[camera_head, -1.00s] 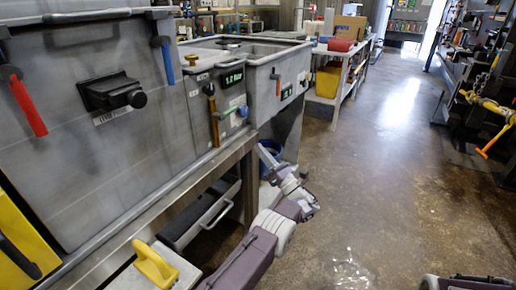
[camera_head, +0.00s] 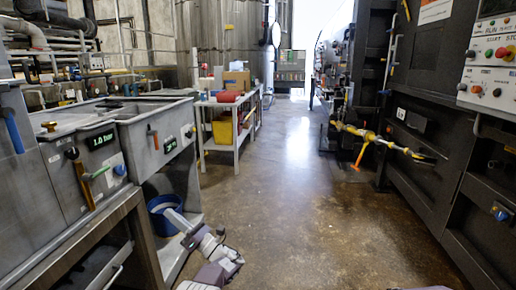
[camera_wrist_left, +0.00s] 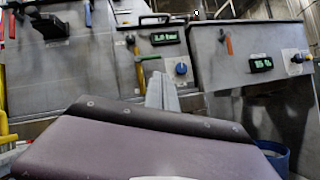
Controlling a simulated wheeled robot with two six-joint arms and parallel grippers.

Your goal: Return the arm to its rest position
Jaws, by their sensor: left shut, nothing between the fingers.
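My left arm comes in at the bottom of the head view, over the floor beside the grey machine. Its gripper (camera_head: 176,217) is shut and empty, pointing up and left in front of a blue bucket (camera_head: 163,204). In the left wrist view the shut fingers (camera_wrist_left: 160,92) point at the machine's front, with the purple arm housing filling the lower part. I cannot tell the exact gap to the machine. Only a sliver of my right arm shows at the bottom edge; its gripper is out of view.
The grey machine (camera_head: 30,175) with a lit display (camera_head: 100,140) stands along the left. A white shelf table (camera_head: 236,145) holds boxes and a yellow bin (camera_head: 223,132). Dark machinery (camera_head: 430,150) with a yellow pipe (camera_head: 372,134) lines the right. The floor aisle (camera_head: 300,190) between is clear.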

